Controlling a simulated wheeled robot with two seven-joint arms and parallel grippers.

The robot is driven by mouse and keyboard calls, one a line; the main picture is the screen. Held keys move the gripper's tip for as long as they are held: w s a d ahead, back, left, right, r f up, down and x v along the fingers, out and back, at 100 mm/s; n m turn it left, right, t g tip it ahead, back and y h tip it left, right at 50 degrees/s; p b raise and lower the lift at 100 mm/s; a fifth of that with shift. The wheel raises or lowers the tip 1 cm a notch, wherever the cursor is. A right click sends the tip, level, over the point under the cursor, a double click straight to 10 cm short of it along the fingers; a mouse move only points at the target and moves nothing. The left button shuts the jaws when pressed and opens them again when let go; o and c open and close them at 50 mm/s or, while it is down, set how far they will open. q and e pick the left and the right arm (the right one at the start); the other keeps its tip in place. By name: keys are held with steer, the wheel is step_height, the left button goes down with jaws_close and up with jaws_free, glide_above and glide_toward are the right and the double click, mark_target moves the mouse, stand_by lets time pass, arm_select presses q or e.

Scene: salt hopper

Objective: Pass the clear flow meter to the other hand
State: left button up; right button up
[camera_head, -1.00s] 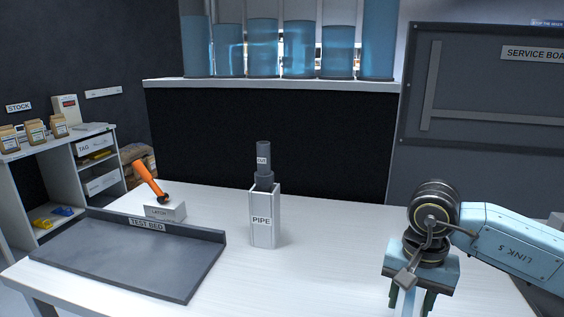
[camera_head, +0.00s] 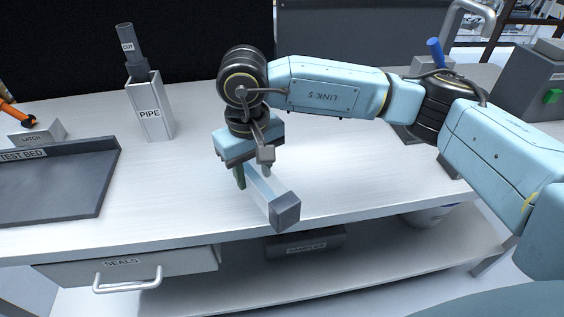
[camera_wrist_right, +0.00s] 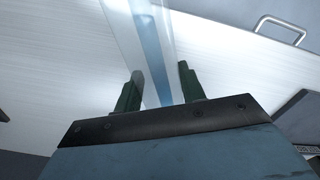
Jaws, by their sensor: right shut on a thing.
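The clear flow meter (camera_head: 263,186) is a see-through bar with a dark grey block end (camera_head: 284,210). It lies slantwise, with that end pointing at me over the table's front edge. My right gripper (camera_head: 254,176) is shut on its clear body from above. In the right wrist view the clear body, with a blue strip inside, runs between the green fingers of my right gripper (camera_wrist_right: 159,88). The far end of the meter is hidden behind the gripper. My left gripper is not in view.
The white table (camera_head: 330,180) is clear around the gripper. A pipe holder (camera_head: 152,108) stands back left, by the test bed (camera_head: 60,185) and latch (camera_head: 38,134). A blue-handled fixture (camera_head: 436,54) stands at the back right. The seals drawer (camera_head: 130,265) is below.

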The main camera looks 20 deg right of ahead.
steer(key=w+a+r+n, duration=0.1)
steer(key=a+r+n, duration=0.1)
steer(key=a, duration=0.6)
steer(key=a+r+n, duration=0.1)
steer(key=a+n, duration=0.2)
steer(key=a, duration=0.6)
steer(key=s+d+r+m, duration=0.2)
steer(key=d+r, duration=0.3)
steer(key=d, duration=0.3)
steer(key=s+d+r+m, duration=0.2)
steer(key=d+r, duration=0.3)
steer(key=d, duration=0.3)
steer(key=w+a+m, duration=0.4)
steer(key=w+a, duration=0.2)
steer(key=a, duration=0.5)
steer(key=shift+w, duration=0.2)
stand_by(0.7)
steer(key=shift+d, duration=0.1)
